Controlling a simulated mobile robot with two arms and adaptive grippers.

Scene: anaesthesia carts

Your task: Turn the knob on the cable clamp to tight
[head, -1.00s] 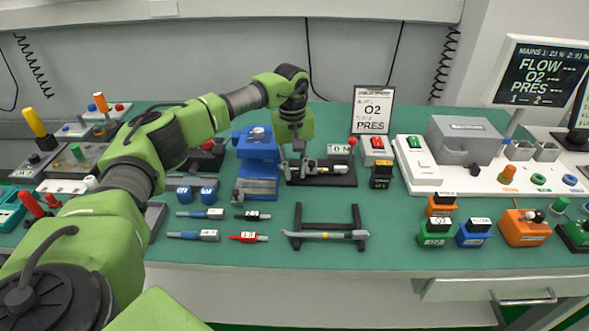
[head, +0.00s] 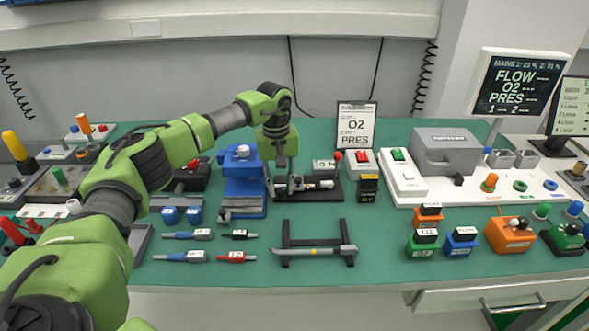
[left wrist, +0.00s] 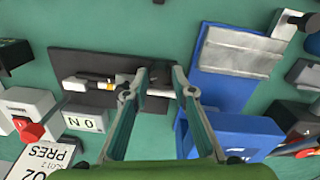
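A black fixture plate (head: 333,193) lies on the green bench and carries a light rod with dark fittings (head: 312,184). I take it to be the cable clamp, but no label confirms this. My left gripper (head: 280,182) points down over the left part of this fixture. In the left wrist view its two fingers (left wrist: 156,88) are spread apart over one end of the black plate (left wrist: 88,62), with the rod (left wrist: 97,84) to the left. A knob cannot be clearly made out between the fingers. My right gripper is not in view.
A blue vice-like stand (head: 243,172) stands close on the left of the gripper. A red ball knob (head: 337,156), a white switch box (head: 362,163) and a sign (head: 356,124) stand to the right and behind. A black rack (head: 287,230) with a grey tool is in front.

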